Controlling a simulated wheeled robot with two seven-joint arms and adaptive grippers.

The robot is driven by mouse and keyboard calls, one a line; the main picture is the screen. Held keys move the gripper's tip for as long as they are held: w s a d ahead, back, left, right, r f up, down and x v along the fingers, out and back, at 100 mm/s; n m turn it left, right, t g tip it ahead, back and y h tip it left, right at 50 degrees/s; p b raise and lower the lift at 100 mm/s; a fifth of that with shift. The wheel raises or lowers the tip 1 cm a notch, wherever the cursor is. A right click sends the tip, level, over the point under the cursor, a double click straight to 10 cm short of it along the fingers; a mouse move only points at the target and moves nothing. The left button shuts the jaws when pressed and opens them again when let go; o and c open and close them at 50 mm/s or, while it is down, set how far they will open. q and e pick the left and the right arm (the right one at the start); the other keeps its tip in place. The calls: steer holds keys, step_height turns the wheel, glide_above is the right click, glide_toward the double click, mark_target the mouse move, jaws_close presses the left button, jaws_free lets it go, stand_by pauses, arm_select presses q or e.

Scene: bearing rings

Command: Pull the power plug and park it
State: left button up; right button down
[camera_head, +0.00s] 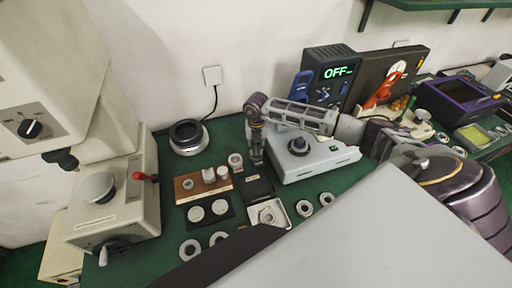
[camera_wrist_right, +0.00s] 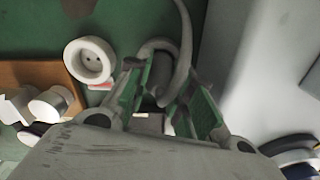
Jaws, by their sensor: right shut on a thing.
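My right gripper (camera_head: 256,158) reaches in from the right and points down beside the pale grey box (camera_head: 318,160) with a dark knob. In the right wrist view its green-padded fingers (camera_wrist_right: 164,88) are closed around a dark grey plug-like body (camera_wrist_right: 160,72), partly hidden by the fingers. A grey curved cable (camera_wrist_right: 185,35) runs beside it. A round white socket with two dark holes (camera_wrist_right: 90,60) lies left of the fingers, apart from them; it also shows in the head view (camera_head: 235,161). My left gripper is not in view.
A wooden block (camera_head: 190,187) with metal pieces stands left of the gripper. Loose rings (camera_head: 190,249) and a small white tray (camera_head: 280,224) lie nearer. A controller showing OFF (camera_head: 335,72) stands behind, and a beige press (camera_head: 120,200) is at left.

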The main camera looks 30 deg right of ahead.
mark_target(256, 146)
steer(key=shift+f+b, duration=0.4)
steer(key=shift+f, duration=0.2)
stand_by(0.3)
steer(key=c, duration=1.5)
jaws_free()
steer(key=shift+r, duration=0.15)
steer(key=shift+r+p, duration=3.45)
steer(key=shift+r, duration=1.95)
steer(key=shift+f, duration=0.1)
